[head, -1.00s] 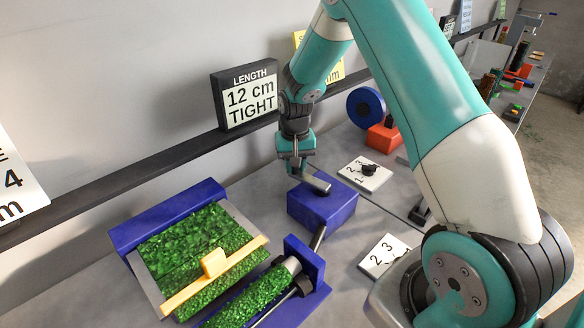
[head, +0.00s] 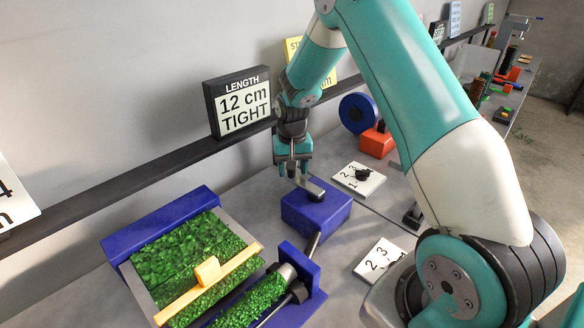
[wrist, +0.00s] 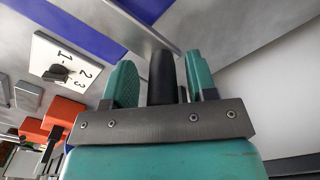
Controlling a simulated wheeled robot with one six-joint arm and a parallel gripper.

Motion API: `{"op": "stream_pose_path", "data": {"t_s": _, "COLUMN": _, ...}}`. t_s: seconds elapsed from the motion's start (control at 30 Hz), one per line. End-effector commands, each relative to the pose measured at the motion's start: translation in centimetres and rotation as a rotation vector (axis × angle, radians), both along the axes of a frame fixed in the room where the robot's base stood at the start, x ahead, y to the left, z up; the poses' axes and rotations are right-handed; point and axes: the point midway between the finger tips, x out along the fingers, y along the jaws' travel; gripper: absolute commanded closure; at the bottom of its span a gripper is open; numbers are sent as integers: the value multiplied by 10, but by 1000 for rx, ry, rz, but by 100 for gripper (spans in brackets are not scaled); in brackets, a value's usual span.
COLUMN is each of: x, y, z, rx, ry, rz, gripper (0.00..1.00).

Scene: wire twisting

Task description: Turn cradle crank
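The cradle crank has a grey metal arm (head: 313,189) on top of a blue block (head: 316,214). Its upright black handle (wrist: 161,78) shows in the wrist view. My gripper (head: 293,170) is over the wall-side end of the crank arm, pointing down. In the wrist view its two teal fingers stand on either side of the black handle, with a narrow gap on each side. The gripper is open around the handle and not clamped on it. In the head view the handle is mostly hidden by the gripper.
A blue-framed cradle with green turf (head: 190,250) and a yellow bar (head: 208,285) lies front left. A green roller (head: 250,300) is beside it. A numbered dial plate (head: 358,178) and a red block with a blue disc (head: 359,112) are behind right. A "12 cm TIGHT" sign (head: 242,103) stands on the wall ledge.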

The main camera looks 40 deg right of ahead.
Motion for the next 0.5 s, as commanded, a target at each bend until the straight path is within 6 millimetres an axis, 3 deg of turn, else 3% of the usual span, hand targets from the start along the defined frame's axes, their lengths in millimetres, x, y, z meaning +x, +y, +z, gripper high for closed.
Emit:
{"op": "stream_pose_path", "data": {"t_s": 0.27, "x": 0, "y": 0, "z": 2, "rx": 1, "ry": 0, "rz": 1, "gripper": 48}}
{"op": "stream_pose_path", "data": {"t_s": 0.37, "x": 1, "y": 0, "z": 12, "rx": 1, "ry": -2, "rz": 2, "gripper": 48}}
{"op": "stream_pose_path", "data": {"t_s": 0.5, "x": 1, "y": 0, "z": 40, "rx": 1, "ry": -6, "rz": 1, "gripper": 48}}
